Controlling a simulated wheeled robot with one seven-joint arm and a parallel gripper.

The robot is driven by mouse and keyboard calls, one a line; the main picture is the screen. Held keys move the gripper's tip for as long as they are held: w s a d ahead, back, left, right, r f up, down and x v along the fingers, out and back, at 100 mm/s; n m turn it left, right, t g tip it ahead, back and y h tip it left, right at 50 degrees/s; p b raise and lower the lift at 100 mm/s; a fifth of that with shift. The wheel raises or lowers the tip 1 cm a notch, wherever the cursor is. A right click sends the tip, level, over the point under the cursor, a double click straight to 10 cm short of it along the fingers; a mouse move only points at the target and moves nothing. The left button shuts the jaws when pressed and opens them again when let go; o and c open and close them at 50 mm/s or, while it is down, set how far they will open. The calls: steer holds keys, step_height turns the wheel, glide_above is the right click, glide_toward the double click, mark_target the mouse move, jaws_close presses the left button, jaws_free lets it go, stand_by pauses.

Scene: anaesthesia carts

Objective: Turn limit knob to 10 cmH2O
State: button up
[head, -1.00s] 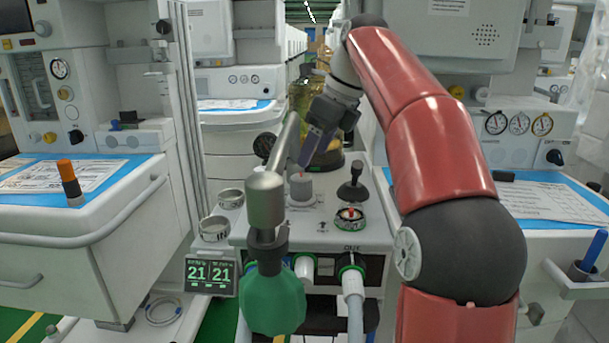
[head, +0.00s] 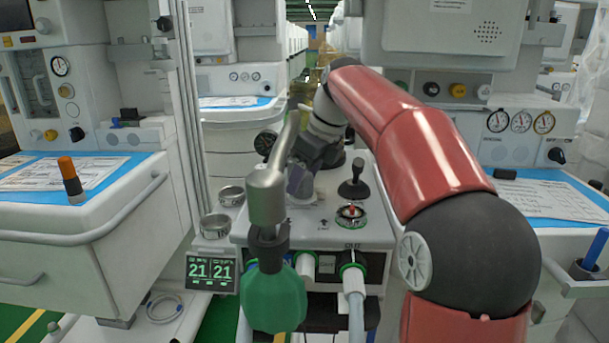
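My gripper (head: 299,182) is at the top of the white breathing unit (head: 362,236), over the place of the grey limit knob. The knob is almost wholly hidden behind the gripper and the metal pole; only a pale part of its base (head: 303,203) shows. The gripper points down. I cannot tell whether its fingers are apart, or whether they touch the knob. The knob's scale and setting cannot be read.
A metal pole (head: 267,198) with a green bag (head: 273,302) stands close in front. A black lever (head: 354,187) and a red-and-green valve (head: 351,212) are right of the gripper. A dark gauge (head: 265,142) is behind left. A display (head: 211,272) reads 21 and 21.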

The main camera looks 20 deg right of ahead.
steer(key=c, duration=0.8)
steer(key=shift+n, duration=0.5)
steer(key=n+g, duration=0.1)
steer(key=n, duration=0.1)
steer(key=n+y, duration=0.1)
steer(key=n, duration=0.1)
steer(key=shift+w+n+g, duration=0.2)
steer(key=shift+n+g, duration=0.1)
steer(key=shift+g, duration=0.1)
steer(key=shift+n+g, duration=0.8)
steer(key=shift+n, duration=1.1)
steer(key=o, duration=1)
